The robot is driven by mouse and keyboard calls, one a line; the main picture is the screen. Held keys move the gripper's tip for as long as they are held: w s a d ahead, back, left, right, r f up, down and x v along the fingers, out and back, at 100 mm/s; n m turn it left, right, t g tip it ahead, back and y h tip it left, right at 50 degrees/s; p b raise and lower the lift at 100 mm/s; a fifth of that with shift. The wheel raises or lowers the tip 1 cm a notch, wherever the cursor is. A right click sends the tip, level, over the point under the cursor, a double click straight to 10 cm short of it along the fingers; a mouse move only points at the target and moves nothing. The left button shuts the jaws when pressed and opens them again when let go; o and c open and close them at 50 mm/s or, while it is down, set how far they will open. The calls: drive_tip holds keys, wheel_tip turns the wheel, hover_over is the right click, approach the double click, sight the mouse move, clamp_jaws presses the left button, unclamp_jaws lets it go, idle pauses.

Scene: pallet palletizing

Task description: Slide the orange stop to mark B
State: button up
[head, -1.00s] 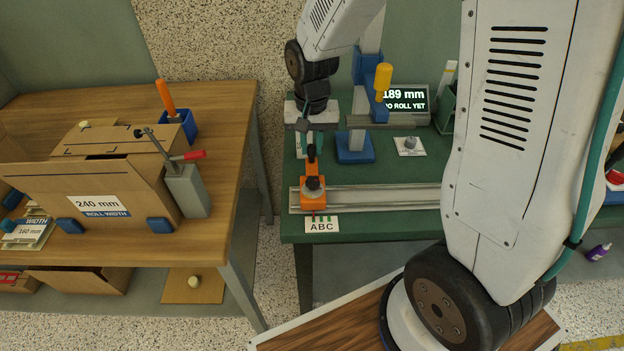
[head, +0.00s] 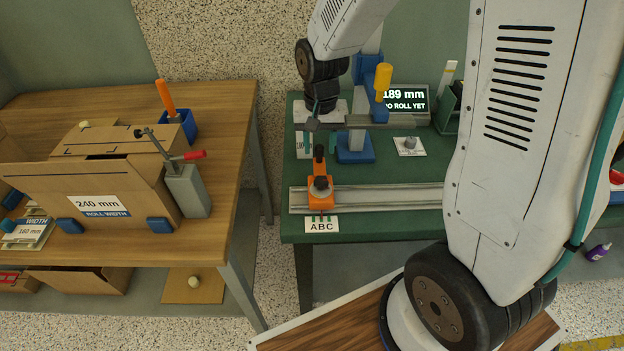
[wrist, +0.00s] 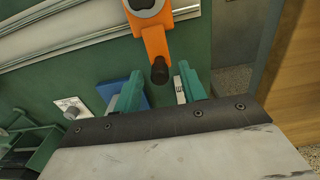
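The orange stop (head: 321,200) sits on the pale rail (head: 390,197) at its left end, above the ABC card (head: 322,226). Its centre looks roughly in line with the letter B; the exact alignment is too small to tell. Its dark-tipped lever points away from the rail. In the wrist view the stop (wrist: 155,42) shows at the top, its dark lever tip (wrist: 160,74) between or just beyond my fingertips. My gripper (wrist: 161,82) is open, with a gap on both sides of the tip. In the head view it hovers behind the stop, its fingers partly hidden.
A blue stand with a yellow handle (head: 382,78) and a display reading 189 mm (head: 404,100) stand behind the rail. A card with a grey knob (head: 410,145) lies behind the rail. A wooden table (head: 225,110) with a cardboard box (head: 95,190) is to the left.

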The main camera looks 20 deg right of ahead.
idle(0.3)
drive_tip(key=shift+r, duration=2.5)
drive_tip(key=shift+r, duration=0.15)
wheel_tip(320, 180, up, 7)
drive_tip(key=n, duration=0.2)
hover_over(320, 170)
drive_tip(key=s+r+n+t, duration=0.1)
drive_tip(key=s+r+n, duration=0.1)
drive_tip(key=s+r, duration=0.25)
drive_tip(key=s+d+r, duration=0.1)
drive_tip(key=s+d, duration=0.1)
drive_tip(key=s, duration=1.4)
drive_tip(key=shift+r+n, duration=0.3)
drive_tip(key=shift+r, duration=0.05)
